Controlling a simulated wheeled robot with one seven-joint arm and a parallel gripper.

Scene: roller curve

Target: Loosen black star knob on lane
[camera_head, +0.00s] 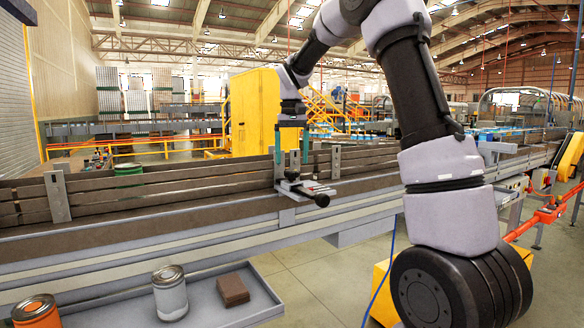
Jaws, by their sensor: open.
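A small metal clamp assembly (302,186) is fixed on the lane's side rail. A dark rounded knob (322,200) sticks out at its front right; its star shape is too small to make out. My gripper (292,160) points down above the left part of the assembly, its two teal fingers apart with a slim upright piece showing between them. The knob is lower and to the right of the fingertips. I cannot tell whether the fingers touch the clamp.
The lane (150,215) with dark side rails runs across the view. Upright metal brackets (57,197) stand along it. In front, a grey tray (213,300) holds a silver can (170,293), an orange can (36,312) and a brown block (232,290). A green drum (129,172) stands behind.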

